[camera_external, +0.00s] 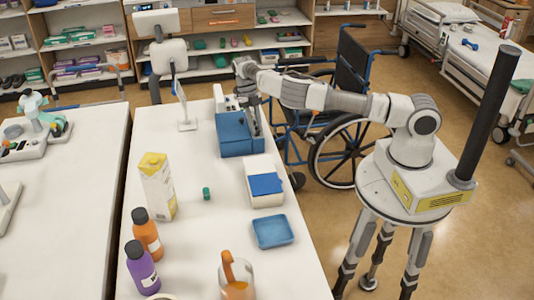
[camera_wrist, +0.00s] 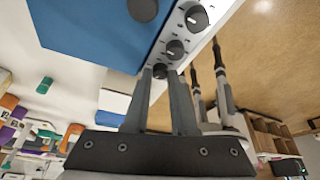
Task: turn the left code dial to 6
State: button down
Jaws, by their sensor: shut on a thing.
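A blue box (camera_external: 236,141) with a pale panel stands on the white table. In the wrist view the blue box (camera_wrist: 88,30) fills the upper left, and its pale panel carries a row of dark dials. One dial (camera_wrist: 160,71) is between my fingertips at the end of the row. A middle dial (camera_wrist: 175,50) and a far dial (camera_wrist: 197,17) are free. My gripper (camera_wrist: 161,76) is shut on the end dial; in the external view it is at the box's far right side, partly hidden by the arm. The dial numbers are too small to read.
A carton (camera_external: 158,187), an orange bottle (camera_external: 147,234), a purple bottle (camera_external: 141,267) and a blue tray (camera_external: 272,232) stand on the table, clear of the arm. A white box with a blue patch (camera_external: 264,184) is nearer. A wheelchair (camera_external: 345,145) is beside the table.

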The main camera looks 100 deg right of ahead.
jog(key=shift+f, duration=0.1)
jog(key=c, duration=1)
grip_release()
jog(key=shift+w+n+b, duration=0.2)
jog(key=shift+n+b, duration=0.45)
jog(key=shift+n, duration=0.15)
